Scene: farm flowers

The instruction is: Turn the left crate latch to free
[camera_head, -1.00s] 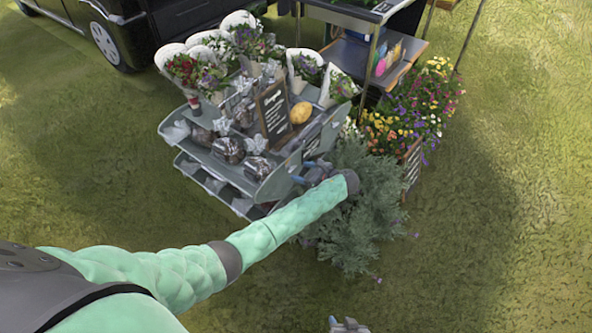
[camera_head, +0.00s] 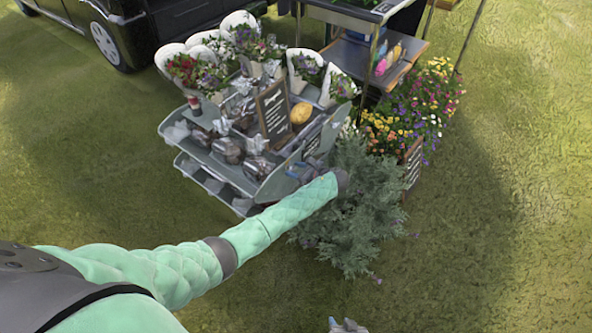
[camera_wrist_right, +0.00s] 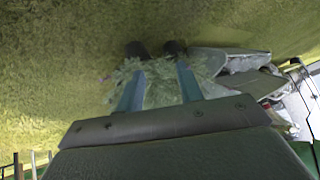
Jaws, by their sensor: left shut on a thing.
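The grey tiered crate stand (camera_head: 271,187) is left of centre in the head view. The latch itself is hidden by the gripper and too small to make out. My right gripper (camera_head: 347,326) shows only at the bottom edge of the head view, away from the crate. In the right wrist view its two blue fingers (camera_wrist_right: 160,88) stand apart with nothing between them, only distant greenery behind.
A bushy grey-green plant (camera_head: 352,225) stands right under and beside my left wrist. A flower box with a sign (camera_head: 413,163) is behind it. Bouquets, wrapped items and a chalkboard (camera_head: 273,113) fill the stand. Open grass lies to the right and in front.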

